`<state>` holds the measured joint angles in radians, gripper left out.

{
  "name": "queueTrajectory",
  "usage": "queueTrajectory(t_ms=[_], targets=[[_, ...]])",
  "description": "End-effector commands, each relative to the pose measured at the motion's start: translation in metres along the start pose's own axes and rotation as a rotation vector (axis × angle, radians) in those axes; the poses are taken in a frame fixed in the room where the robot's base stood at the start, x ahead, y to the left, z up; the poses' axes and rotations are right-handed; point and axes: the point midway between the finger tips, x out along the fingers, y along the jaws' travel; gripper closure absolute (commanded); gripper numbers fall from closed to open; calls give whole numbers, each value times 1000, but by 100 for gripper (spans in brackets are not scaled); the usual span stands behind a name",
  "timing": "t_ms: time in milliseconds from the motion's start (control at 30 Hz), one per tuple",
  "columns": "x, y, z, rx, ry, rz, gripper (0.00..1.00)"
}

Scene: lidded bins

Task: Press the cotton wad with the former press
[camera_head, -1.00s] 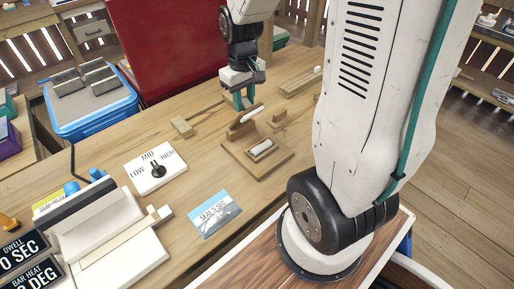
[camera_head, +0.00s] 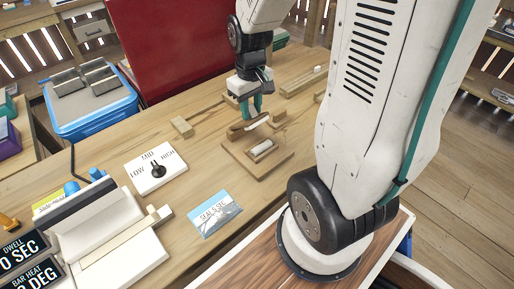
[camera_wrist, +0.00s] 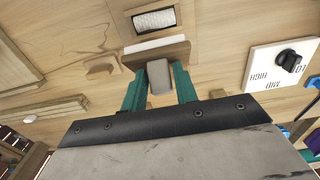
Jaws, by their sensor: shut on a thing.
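The former press (camera_head: 249,125) is a wooden bar with a white strip along one side. In the wrist view, its grey-brown grip (camera_wrist: 158,76) stands between the two green fingers of my gripper (camera_wrist: 160,88), which is shut on it. The head view also shows my gripper (camera_head: 254,107) just behind the wooden former (camera_head: 243,160). The white cotton wad (camera_head: 262,149) lies in the former's recess. The wad (camera_wrist: 155,20) is seen ahead of the press in the wrist view, not covered by it. Whether the press touches the former is unclear.
A small wooden block (camera_head: 278,118) stands beside the former. A wooden mallet-like tool (camera_head: 182,127) lies to the left. A LOW-MID-HIGH dial plate (camera_head: 150,168), a blue card (camera_head: 214,214) and a white sealer (camera_head: 115,240) lie nearer. A red panel (camera_head: 170,45) rises behind.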

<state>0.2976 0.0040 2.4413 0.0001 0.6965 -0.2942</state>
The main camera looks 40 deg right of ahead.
Motion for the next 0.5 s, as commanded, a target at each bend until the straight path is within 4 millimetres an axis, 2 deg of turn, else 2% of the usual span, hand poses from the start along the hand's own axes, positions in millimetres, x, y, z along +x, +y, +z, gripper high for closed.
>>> queueTrajectory(t_ms=[100,500], targets=[[3,0,6,-1,-2,0,82],[4,0,8,0,-2,0,82]])
